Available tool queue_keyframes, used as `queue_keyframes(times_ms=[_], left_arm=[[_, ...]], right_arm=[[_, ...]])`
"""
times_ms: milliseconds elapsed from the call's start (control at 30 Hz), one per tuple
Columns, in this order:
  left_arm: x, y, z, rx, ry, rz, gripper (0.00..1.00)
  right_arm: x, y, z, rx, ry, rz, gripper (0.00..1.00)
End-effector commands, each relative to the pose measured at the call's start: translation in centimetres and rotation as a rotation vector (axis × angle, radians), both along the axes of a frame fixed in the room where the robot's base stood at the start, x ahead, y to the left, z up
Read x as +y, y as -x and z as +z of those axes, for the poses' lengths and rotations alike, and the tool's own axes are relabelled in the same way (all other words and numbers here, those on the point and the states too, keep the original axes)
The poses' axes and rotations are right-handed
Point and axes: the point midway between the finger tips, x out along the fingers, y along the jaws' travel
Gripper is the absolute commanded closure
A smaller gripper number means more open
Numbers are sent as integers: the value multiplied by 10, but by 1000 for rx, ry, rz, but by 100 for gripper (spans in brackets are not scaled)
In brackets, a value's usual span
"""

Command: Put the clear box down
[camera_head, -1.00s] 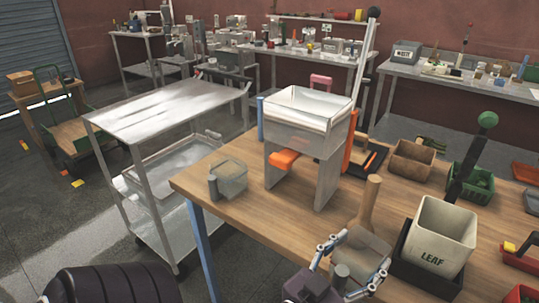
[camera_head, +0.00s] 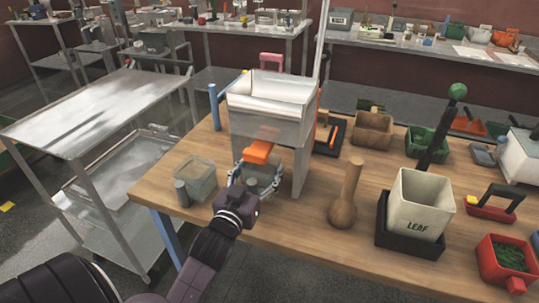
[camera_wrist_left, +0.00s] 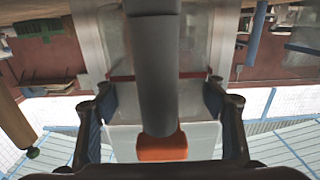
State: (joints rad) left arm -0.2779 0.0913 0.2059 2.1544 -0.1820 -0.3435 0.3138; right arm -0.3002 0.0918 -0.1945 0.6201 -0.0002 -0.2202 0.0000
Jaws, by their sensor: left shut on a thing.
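My left gripper (camera_head: 254,181) is shut on a clear box (camera_head: 268,164) with a grey upright cylinder on its near side. The box is at the front of the powder filler (camera_head: 268,104), between its legs and below its orange part (camera_head: 259,151). I cannot tell whether its base touches the table. In the left wrist view the fingers (camera_wrist_left: 160,105) stand either side of the clear box (camera_wrist_left: 197,48), and the grey cylinder hides its middle. A second clear box (camera_head: 199,178) stands on the table to the left. My right gripper is not in view.
The wooden table (camera_head: 300,232) has free room at its front. A wooden pestle-shaped tool (camera_head: 344,205) stands right of the filler. A white LEAF bin (camera_head: 420,205) sits in a black tray further right. A metal cart (camera_head: 95,112) stands to the left.

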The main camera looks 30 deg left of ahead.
Motion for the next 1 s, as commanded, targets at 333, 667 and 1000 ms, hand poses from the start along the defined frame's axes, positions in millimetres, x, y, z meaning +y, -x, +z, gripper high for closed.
queue_keyframes(times_ms=[333,667,1000], left_arm=[[9,-39,2,-3,-1,-1,65],[16,-68,-14,0,0,0,65],[16,-68,-18,-1,1,-1,65]], right_arm=[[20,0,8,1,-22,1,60],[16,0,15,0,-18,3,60],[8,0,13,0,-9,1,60]])
